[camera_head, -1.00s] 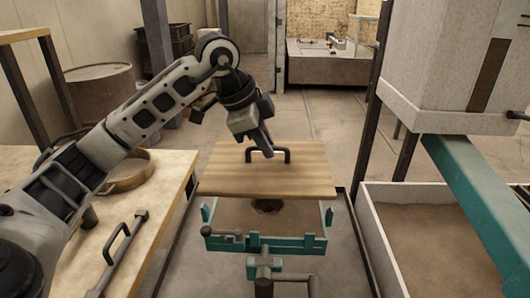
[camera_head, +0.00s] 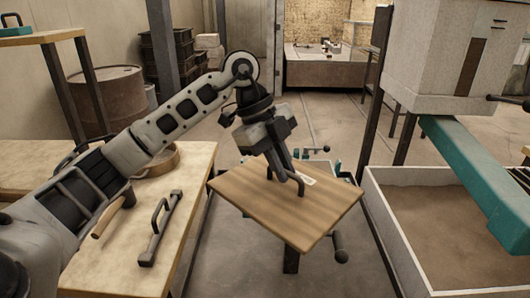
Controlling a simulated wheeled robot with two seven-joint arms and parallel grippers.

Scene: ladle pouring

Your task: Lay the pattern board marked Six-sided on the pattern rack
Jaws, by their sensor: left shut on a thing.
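My left gripper (camera_head: 291,178) is shut on the dark handle of a flat wooden board (camera_head: 255,200). The board is held in the air, turned at an angle and slightly tilted, in front of the teal moulding frame (camera_head: 338,170). A small white label (camera_head: 308,180) shows beside the handle, but its writing is too small to read. A wooden-topped stand (camera_head: 45,37) at the upper left, apparently the pattern rack, carries a teal piece with a dark handle (camera_head: 12,20). The stand is far from the held board. My right gripper is not in view.
A wooden bench (camera_head: 120,225) at the left holds a dark handled bar (camera_head: 160,228), a wooden-handled tool (camera_head: 108,217) and a round sieve (camera_head: 165,160). A sand bin (camera_head: 385,205) stands at the right. A rusty drum (camera_head: 108,100) stands behind the bench.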

